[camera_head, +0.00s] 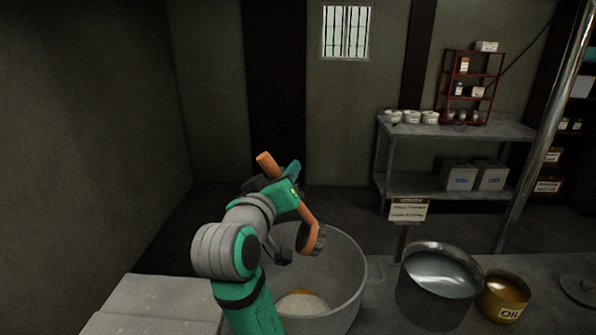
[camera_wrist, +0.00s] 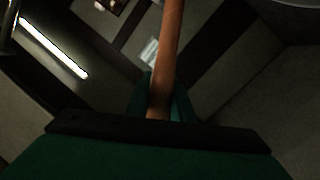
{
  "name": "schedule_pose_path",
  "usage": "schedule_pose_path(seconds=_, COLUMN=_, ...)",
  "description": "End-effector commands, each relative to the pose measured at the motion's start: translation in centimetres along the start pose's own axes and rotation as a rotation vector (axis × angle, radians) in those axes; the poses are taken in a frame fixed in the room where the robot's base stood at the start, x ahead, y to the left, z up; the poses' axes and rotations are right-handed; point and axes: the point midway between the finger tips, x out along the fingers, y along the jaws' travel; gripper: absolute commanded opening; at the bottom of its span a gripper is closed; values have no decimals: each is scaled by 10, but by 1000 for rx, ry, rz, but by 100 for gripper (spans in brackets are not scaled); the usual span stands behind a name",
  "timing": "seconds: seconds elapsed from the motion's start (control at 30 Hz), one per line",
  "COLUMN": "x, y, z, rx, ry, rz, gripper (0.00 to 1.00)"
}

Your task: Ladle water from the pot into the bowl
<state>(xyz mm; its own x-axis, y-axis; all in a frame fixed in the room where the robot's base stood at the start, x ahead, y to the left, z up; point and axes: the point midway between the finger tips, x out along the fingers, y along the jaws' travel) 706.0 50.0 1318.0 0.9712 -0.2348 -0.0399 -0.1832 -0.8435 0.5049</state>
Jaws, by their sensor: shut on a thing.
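My gripper (camera_head: 287,194) is shut on the orange handle of the ladle (camera_head: 307,217). The handle slants, its free end up and left. The ladle's dark scoop (camera_head: 312,239) hangs at the lower right, in front of the back part of the big grey bowl (camera_head: 352,262). I cannot tell whether water is in the scoop. The bowl holds something pale with a yellow patch; my arm hides its left side. The metal pot (camera_head: 405,302) with bluish water stands to the right. In the wrist view the handle (camera_wrist: 170,50) rises from between the jaws (camera_wrist: 160,100).
A small oil pot (camera_head: 507,308) stands right of the water pot, with a lid (camera_head: 579,288) beyond it. A small sign (camera_head: 408,209) stands behind. A metal shelf (camera_head: 455,130) with white tins is at the back. A pale block (camera_head: 150,305) lies at the lower left.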

Motion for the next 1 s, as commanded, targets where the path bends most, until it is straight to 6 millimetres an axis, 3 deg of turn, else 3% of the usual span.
schedule_pose_path(seconds=1.0, x=-21, y=-87, z=17, rx=-537, ry=147, rz=111, gripper=0)
